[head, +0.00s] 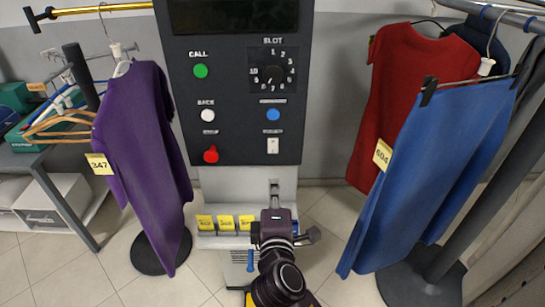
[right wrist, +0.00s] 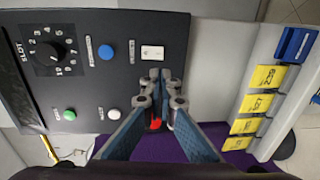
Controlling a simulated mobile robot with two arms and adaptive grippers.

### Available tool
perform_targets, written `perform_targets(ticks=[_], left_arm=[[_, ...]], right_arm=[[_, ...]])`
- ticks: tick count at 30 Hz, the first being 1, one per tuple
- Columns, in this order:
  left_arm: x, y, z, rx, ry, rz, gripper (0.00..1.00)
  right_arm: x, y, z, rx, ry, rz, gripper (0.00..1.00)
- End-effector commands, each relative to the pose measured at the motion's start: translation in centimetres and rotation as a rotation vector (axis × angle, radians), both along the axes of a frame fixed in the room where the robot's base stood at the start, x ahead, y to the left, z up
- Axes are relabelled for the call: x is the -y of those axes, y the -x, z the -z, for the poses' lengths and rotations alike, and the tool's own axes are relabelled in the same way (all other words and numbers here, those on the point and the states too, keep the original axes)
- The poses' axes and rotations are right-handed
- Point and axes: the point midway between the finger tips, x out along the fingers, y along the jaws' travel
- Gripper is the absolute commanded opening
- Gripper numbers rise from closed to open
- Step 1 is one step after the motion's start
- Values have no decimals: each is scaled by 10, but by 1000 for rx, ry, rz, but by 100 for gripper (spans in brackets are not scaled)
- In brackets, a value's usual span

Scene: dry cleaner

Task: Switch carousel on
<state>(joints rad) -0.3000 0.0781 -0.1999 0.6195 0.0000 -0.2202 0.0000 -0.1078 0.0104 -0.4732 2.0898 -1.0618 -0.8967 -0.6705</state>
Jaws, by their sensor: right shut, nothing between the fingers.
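The carousel's dark control panel (head: 238,110) stands in the middle of the head view. A small white rocker switch (head: 273,146) is at its lower right; it also shows in the right wrist view (right wrist: 152,52), uncovered. Its label is too small to read. My right gripper (head: 274,187) is below the panel, under the switch. In the right wrist view its closed, empty fingertips (right wrist: 160,80) lie between the switch and a red button (right wrist: 156,124), which they partly cover. I cannot tell if they touch the panel. My left gripper is out of view.
The panel also has a green CALL button (head: 200,71), a SLOT dial (head: 272,75), a white BACK button (head: 208,115) and a blue button (head: 273,115). Yellow number tags (head: 226,222) sit below. A purple garment (head: 145,150) hangs left, a blue one (head: 430,165) right.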

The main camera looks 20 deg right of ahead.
Motion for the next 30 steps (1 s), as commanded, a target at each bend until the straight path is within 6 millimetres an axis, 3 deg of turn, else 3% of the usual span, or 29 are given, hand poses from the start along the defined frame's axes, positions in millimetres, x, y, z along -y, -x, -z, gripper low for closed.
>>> perform_targets(ticks=[5,21,30], left_arm=[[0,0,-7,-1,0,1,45],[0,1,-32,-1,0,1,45],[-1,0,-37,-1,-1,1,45]], right_arm=[[6,-19,0,0,2,1,0],[31,-107,11,-1,2,1,0],[38,-130,17,-1,1,1,0]])
